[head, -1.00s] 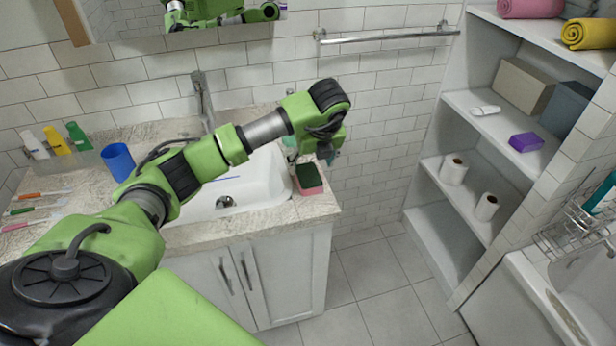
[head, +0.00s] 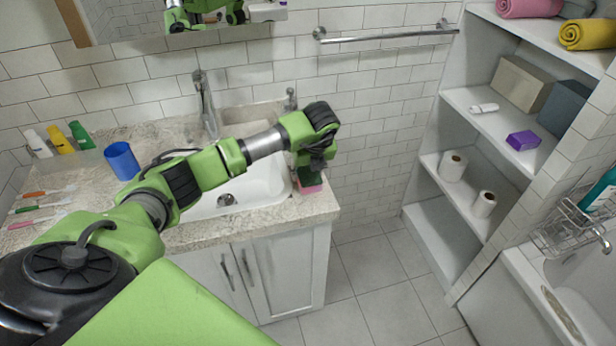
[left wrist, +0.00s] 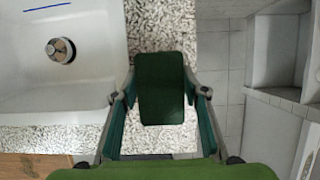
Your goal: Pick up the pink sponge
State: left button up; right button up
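The pink sponge (head: 310,188) has a dark green top and lies on the counter's right end, beside the sink. In the head view its upper part is mostly hidden by my left gripper (head: 311,168), which points down right over it. In the left wrist view the sponge's green top (left wrist: 160,88) lies between the two fingers of my left gripper (left wrist: 160,98). The fingers are spread, with a visible gap on each side of the sponge. My right gripper is not in view.
The sink basin (head: 255,185) lies just left of the sponge, with a faucet (head: 207,105) behind. A blue cup (head: 122,161), bottles and toothbrushes stand or lie at the counter's left. Shelves (head: 470,195) are at right; floor is clear between.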

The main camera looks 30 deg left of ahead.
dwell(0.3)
pick_arm(q)
jog(key=shift+r+b, duration=0.4)
jog(key=shift+r, duration=0.2)
jog(key=s+a+r+b, duration=0.5)
jog(key=s+r, duration=0.6)
jog(key=s, duration=0.2)
jog(key=shift+a+r, duration=0.15)
jog(key=shift+r, duration=0.25)
jog(key=shift+o, duration=0.2)
